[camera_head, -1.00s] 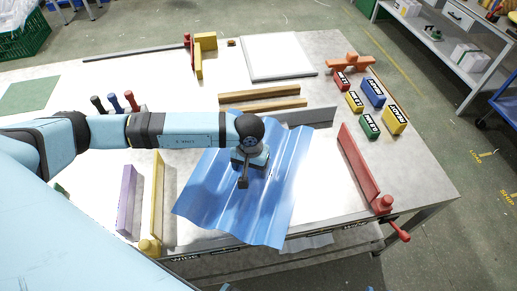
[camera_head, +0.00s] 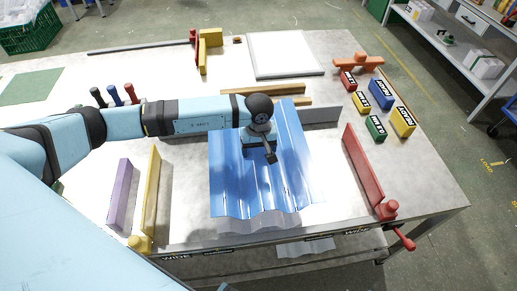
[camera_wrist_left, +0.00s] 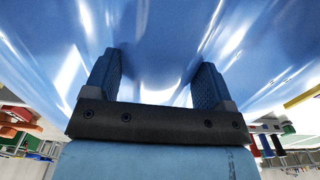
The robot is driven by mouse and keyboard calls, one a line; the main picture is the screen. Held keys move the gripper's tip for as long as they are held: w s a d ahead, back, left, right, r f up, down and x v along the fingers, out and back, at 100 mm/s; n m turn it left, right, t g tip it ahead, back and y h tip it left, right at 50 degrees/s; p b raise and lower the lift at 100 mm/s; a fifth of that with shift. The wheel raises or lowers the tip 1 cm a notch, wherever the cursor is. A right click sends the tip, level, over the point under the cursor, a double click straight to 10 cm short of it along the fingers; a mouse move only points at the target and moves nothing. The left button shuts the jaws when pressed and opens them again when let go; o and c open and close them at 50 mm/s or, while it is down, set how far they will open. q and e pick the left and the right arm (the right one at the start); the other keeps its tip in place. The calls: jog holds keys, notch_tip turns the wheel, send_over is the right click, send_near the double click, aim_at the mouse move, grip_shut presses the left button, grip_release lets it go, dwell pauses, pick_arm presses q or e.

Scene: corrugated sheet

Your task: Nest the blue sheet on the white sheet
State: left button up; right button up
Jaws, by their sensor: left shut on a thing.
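The blue corrugated sheet (camera_head: 232,180) lies roughly square to the table's front edge, its ridges running front to back. The white corrugated sheet (camera_head: 262,222) shows as a pale wavy strip under the blue sheet's front edge; the rest is hidden. Whether the waves are seated in each other cannot be told. My left gripper (camera_head: 260,152) is on top of the blue sheet, near its middle. In the left wrist view its two fingers (camera_wrist_left: 156,80) stand apart against the blue surface, shut on part of the sheet. My right gripper is not in view.
A yellow bar (camera_head: 151,195) and purple bar (camera_head: 120,195) stand to the left, a red bar with a clamp (camera_head: 362,172) to the right. Wooden strips (camera_head: 290,92) and a grey plate (camera_head: 322,112) lie behind. Several labelled blocks (camera_head: 376,127) sit at the right.

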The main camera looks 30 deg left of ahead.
pick_arm(q)
jog(key=shift+f+b, duration=1.55)
jog(key=shift+f, duration=0.4)
jog(key=shift+f+b, duration=1.45)
jog(key=shift+f, duration=0.05)
jog(key=o, duration=1.2)
jog(key=shift+o, duration=0.2)
notch_tip(320, 180, up, 14)
jog(key=shift+f+b, duration=0.1)
jog(key=shift+b, duration=0.3)
jog(key=shift+s, duration=0.1)
